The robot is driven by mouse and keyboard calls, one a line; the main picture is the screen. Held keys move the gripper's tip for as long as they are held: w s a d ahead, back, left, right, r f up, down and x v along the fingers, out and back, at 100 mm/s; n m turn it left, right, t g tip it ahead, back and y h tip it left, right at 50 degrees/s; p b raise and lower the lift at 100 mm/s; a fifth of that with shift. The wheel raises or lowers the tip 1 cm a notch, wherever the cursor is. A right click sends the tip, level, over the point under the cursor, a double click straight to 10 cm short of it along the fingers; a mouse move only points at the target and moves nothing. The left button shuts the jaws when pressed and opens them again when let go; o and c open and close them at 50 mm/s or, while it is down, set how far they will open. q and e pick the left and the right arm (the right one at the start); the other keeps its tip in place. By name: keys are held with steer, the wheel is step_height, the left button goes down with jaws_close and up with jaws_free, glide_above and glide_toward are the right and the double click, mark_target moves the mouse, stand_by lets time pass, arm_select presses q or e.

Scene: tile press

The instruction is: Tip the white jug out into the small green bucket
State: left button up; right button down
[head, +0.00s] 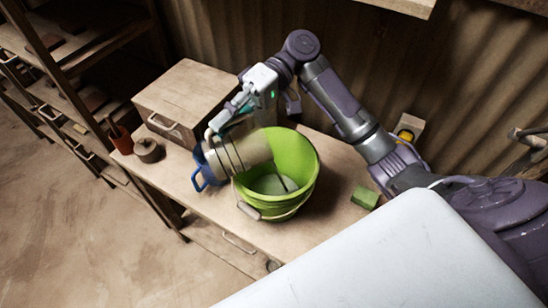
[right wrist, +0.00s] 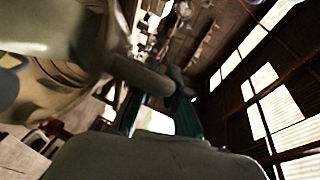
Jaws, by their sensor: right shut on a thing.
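The white jug (head: 240,154), pale with darker bands, lies tilted nearly on its side. Its right end overlaps the left rim of the green bucket (head: 303,178) in the head view. My right gripper (head: 220,122) is above the jug and shut on its handle. The right wrist view shows the handle (right wrist: 142,75) between the fingers, with the jug's rounded body (right wrist: 50,85) at the left. The bucket stands upright on the bench, with something pale grey at its bottom. I cannot make out anything flowing from the jug. My left gripper is not in view.
A blue handled vessel (head: 198,178) stands partly hidden behind the jug. A wooden box (head: 185,95), a small dark pot (head: 148,150) and a reddish holder (head: 120,138) are on the bench's left. A green block (head: 365,197) lies right of the bucket.

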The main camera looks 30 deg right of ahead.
steer(key=shift+d+r+y+b, duration=0.2)
steer(key=shift+d+r+y, duration=0.1)
steer(key=shift+d, duration=0.15)
steer(key=shift+d+r+y+b, duration=0.2)
steer(key=shift+d+y, duration=0.1)
steer(key=shift+d, duration=0.15)
steer(key=shift+s+d+n, duration=0.1)
steer(key=shift+d+n, duration=0.15)
steer(key=shift+n, duration=0.05)
